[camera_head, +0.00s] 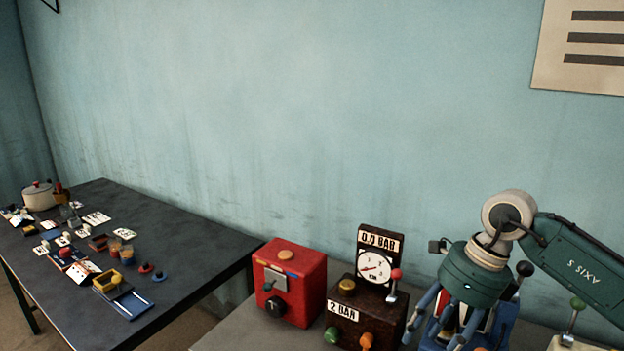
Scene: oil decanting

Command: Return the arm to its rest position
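My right arm comes in from the right edge. Its green wrist ends in the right gripper (436,338), at the lower right. Its blue-grey fingers point down and stand apart, with nothing clearly held between them. They are in front of a blue device (497,328), which is partly hidden by the wrist and fingers. I cannot tell whether they touch it. My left gripper is not in view.
Left of the gripper stand a dark box (376,310) with a 0.0 BAR gauge (375,267) and a red box (303,291) with knobs. A lever with a green knob (577,303) is at right. A dark table (190,235) with several small items stands at left.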

